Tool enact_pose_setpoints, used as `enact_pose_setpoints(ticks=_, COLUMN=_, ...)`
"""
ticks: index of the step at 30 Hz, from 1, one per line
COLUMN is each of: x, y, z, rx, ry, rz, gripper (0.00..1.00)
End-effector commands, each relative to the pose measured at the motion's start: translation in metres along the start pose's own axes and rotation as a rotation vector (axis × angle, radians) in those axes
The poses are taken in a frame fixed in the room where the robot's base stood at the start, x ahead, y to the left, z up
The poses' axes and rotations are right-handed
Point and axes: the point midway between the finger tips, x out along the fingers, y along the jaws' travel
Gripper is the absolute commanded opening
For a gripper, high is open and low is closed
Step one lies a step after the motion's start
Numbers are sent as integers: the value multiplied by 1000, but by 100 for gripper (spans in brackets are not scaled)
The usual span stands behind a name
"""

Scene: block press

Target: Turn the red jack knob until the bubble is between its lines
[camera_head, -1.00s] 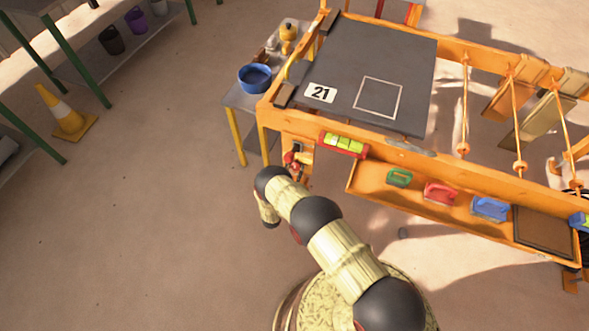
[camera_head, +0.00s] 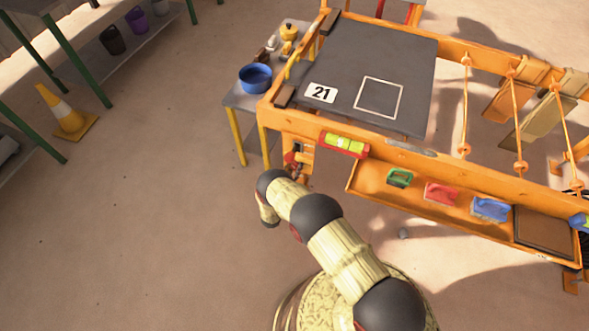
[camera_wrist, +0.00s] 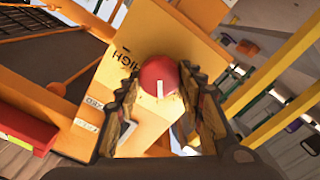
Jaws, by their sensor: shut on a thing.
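The red jack knob (camera_wrist: 158,76) sits on an orange plate (camera_wrist: 128,75) in the wrist view, with a white mark pointing down toward the bottom of the picture. My gripper (camera_wrist: 157,95) is shut on the knob, with one finger on each side. In the head view the knob (camera_head: 290,158) is small and partly hidden by my gripper. The level (camera_head: 344,144) is a red bar with a yellow-green vial on the front of the orange frame. The bubble's place against its lines is too small to tell. The plate bears the word HIGH.
An orange trough (camera_head: 360,182) with green, red and blue handled blocks runs to the right. A grey board (camera_head: 335,55) with the number 21 lies above. A blue bowl (camera_head: 255,77) stands on a side table.

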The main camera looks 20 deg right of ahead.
Motion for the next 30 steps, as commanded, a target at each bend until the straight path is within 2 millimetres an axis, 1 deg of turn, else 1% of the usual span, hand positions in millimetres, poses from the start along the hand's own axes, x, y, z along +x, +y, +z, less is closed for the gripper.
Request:
enact_pose_setpoints(ticks=6, x=0, y=-1, z=0, rx=-126, ry=0, rz=-1, gripper=13)
enact_pose_setpoints(ticks=12, x=0, y=-2, z=0, rx=-192, ry=0, rz=-1, gripper=13)
enact_pose_setpoints(ticks=29, x=0, y=-2, z=-1, rx=-219, ry=0, rz=-1, gripper=13)
enact_pose_setpoints(ticks=30, x=0, y=-2, z=-1, rx=-219, ry=0, rz=-1, gripper=41)
